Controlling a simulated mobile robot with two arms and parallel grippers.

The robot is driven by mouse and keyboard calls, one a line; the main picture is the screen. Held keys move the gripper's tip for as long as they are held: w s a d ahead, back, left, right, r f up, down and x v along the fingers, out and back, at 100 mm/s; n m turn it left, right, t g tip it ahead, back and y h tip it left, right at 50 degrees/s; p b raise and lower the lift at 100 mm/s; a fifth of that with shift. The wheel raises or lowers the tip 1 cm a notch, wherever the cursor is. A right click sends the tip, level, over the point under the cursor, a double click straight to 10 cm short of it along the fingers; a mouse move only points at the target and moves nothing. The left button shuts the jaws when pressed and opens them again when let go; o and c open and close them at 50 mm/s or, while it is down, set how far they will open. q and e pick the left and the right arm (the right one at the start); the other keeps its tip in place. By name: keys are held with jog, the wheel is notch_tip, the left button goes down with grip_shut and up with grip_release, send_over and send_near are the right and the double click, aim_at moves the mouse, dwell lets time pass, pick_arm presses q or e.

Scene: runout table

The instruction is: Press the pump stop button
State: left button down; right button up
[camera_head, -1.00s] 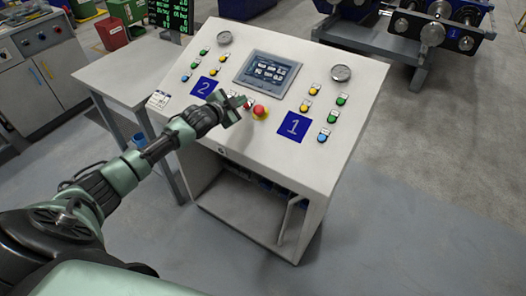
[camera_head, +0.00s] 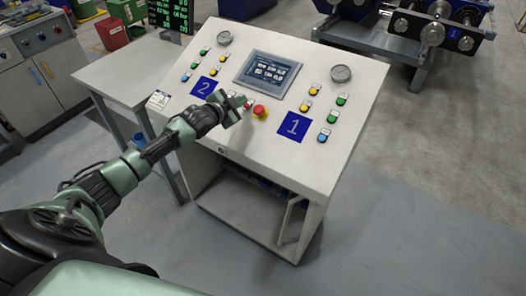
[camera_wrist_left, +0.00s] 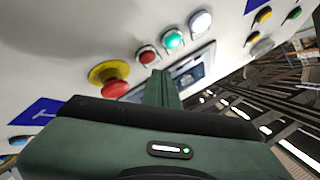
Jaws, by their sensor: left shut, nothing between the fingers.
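The white sloped control panel (camera_head: 235,135) stands in front of me. Its centre has a red mushroom button on a yellow base (camera_head: 260,111), also in the left wrist view (camera_wrist_left: 115,88). In the wrist view, a small red button (camera_wrist_left: 146,55), a green button (camera_wrist_left: 173,40) and a white button (camera_wrist_left: 201,21) form a row beside it. I cannot read their labels, so I cannot tell which is the pump stop button. My left gripper (camera_head: 238,101) is shut and empty, over the panel's centre. Its fingertips (camera_wrist_left: 159,80) show just below the small red button; contact cannot be told.
A screen (camera_head: 267,70) sits above the centre buttons. Coloured buttons, gauges and blue plates marked 2 (camera_head: 205,87) and 1 (camera_head: 294,126) lie on both sides. A grey table (camera_head: 130,72) adjoins the panel on the left. The floor (camera_head: 400,210) at right is clear.

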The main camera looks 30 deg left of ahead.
dwell(0.3)
pick_arm(q)
jog(key=shift+w+f, duration=0.2)
jog(key=shift+f, duration=0.2)
jog(key=shift+w+f+b, duration=0.15)
jog(key=shift+f+b, duration=0.35)
jog(key=shift+b, duration=0.15)
dwell(0.6)
jog(key=shift+r, duration=0.1)
jog(key=shift+s+r+p, duration=0.4)
jog(key=shift+r+p, duration=0.4)
jog(key=shift+p, duration=0.35)
